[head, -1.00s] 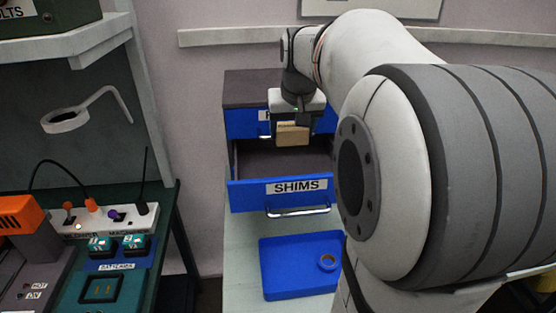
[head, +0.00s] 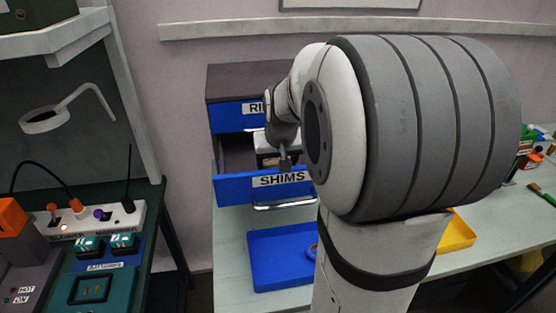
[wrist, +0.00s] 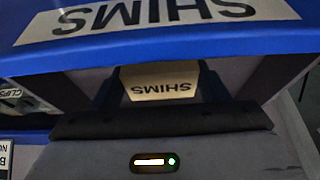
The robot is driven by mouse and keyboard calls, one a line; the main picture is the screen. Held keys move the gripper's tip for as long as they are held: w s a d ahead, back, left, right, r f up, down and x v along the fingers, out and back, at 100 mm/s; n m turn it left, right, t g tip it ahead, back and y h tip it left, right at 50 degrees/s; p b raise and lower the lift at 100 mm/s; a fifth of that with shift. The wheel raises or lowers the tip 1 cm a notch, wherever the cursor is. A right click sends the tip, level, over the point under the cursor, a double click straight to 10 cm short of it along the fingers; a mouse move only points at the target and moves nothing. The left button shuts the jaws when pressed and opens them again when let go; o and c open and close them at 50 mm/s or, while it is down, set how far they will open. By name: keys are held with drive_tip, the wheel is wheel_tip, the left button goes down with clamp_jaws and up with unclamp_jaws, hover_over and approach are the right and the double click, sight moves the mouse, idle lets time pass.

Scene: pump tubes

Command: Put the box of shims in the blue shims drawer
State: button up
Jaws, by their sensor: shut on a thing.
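The blue drawer labelled SHIMS (head: 240,189) is pulled open from its cabinet, and its dark interior shows. My gripper (head: 275,160) is low in the drawer opening, behind the front panel and partly hidden by my arm. In the wrist view, the small tan box of shims (wrist: 162,84) shows its SHIMS label upside down, held between my gripper's dark fingers (wrist: 158,92). The drawer front (wrist: 170,48) fills the top of that view. The head view does not show the box clearly, and whether it touches the drawer floor cannot be told.
A shut blue drawer (head: 228,117) sits above the open one. A blue tray (head: 275,258) with a tape ring lies on the bench below. A yellow tray (head: 458,232) is to the right. A bench with a power strip (head: 90,226) stands at left.

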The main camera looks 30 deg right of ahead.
drive_tip(key=shift+f, duration=0.15)
drive_tip(key=o, duration=1)
drive_tip(key=shift+r, duration=0.4)
drive_tip(key=b+v, duration=0.1)
drive_tip(key=v, duration=1)
drive_tip(key=s+a+f+n, duration=0.1)
drive_tip(key=s+a+f, duration=0.3)
drive_tip(key=s, duration=0.1)
drive_tip(key=s+a+f+n+g, duration=0.1)
drive_tip(key=s+a+f, duration=0.3)
drive_tip(key=s, duration=0.1)
drive_tip(key=s+a+f+n+y, duration=0.1)
drive_tip(key=s+a+f, duration=0.3)
drive_tip(key=s, duration=0.1)
drive_tip(key=shift+a+f, duration=0.2)
drive_tip(key=shift+f, duration=0.15)
